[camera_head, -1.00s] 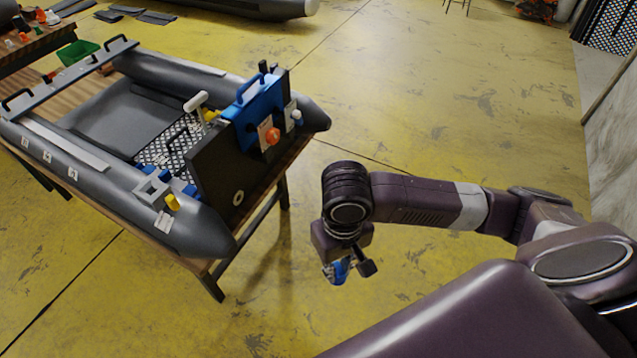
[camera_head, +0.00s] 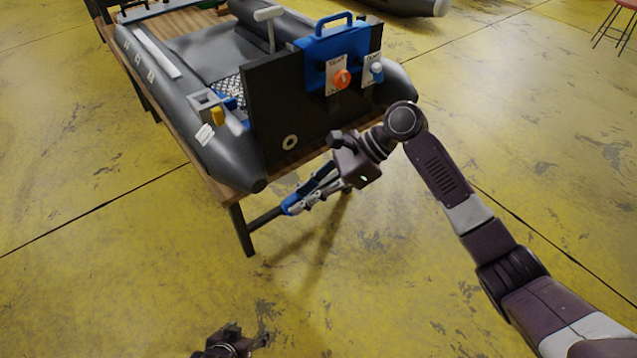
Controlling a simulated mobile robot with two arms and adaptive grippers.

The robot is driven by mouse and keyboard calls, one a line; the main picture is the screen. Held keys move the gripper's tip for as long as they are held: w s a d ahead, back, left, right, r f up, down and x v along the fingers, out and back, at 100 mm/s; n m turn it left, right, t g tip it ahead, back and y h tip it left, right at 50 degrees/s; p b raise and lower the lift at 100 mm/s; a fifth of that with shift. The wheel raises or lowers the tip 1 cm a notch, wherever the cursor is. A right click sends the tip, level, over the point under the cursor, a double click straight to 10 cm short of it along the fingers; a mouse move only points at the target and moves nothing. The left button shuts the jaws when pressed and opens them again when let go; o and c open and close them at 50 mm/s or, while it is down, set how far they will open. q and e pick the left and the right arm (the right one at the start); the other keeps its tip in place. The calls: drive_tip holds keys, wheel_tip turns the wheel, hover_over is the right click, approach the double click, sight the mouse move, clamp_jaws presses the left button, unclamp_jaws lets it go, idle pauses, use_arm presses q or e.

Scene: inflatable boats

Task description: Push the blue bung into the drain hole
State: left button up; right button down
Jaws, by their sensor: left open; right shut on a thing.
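My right gripper (camera_head: 306,196) is in front of and below the transom, pointing down to the left. It is shut on the blue bung (camera_head: 291,206), which shows at its fingertips, apart from the hole. The fingers hide part of the bung. My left gripper (camera_head: 235,338) is at the bottom edge, partly cut off, open and far from the transom.
The grey inflatable boat (camera_head: 222,150) rests on a wooden table (camera_head: 213,184). The yellow floor in front is clear.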

drive_tip(key=w+d+f+m+t+b, duration=0.2)
drive_tip(key=w+f+m+t+b, duration=0.2)
drive_tip(key=w+m+t+b, duration=0.3)
drive_tip(key=w+d+f+m+t+b, duration=0.2)
drive_tip(key=w+f+m+t+b, duration=0.3)
drive_tip(key=w+t, duration=0.4)
use_arm(q)
drive_tip(key=w+d+r+t+h+b, duration=0.1)
drive_tip(key=w+r+t, duration=0.2)
drive_tip(key=r, duration=0.7)
drive_tip(key=w+d+r+t+h+b, duration=0.1)
drive_tip(key=w+r+t, duration=0.3)
drive_tip(key=r, duration=0.6)
drive_tip(key=w+d+r+t+h+b, duration=0.1)
drive_tip(key=w+r+t, duration=0.3)
drive_tip(key=r, duration=0.6)
drive_tip(key=shift+w+d+t, duration=0.2)
drive_tip(key=shift+d+t, duration=0.1)
drive_tip(key=shift+d, duration=0.55)
use_arm(e)
drive_tip(key=w+a+r, duration=0.1)
drive_tip(key=w+a, duration=0.2)
drive_tip(key=w, duration=0.2)
drive_tip(key=shift+a+r+m+y, duration=0.2)
drive_tip(key=shift+a+m+y, duration=0.1)
drive_tip(key=shift+y, duration=0.1)
use_arm(q)
drive_tip(key=shift+s+f, duration=0.1)
drive_tip(key=shift+f, duration=0.1)
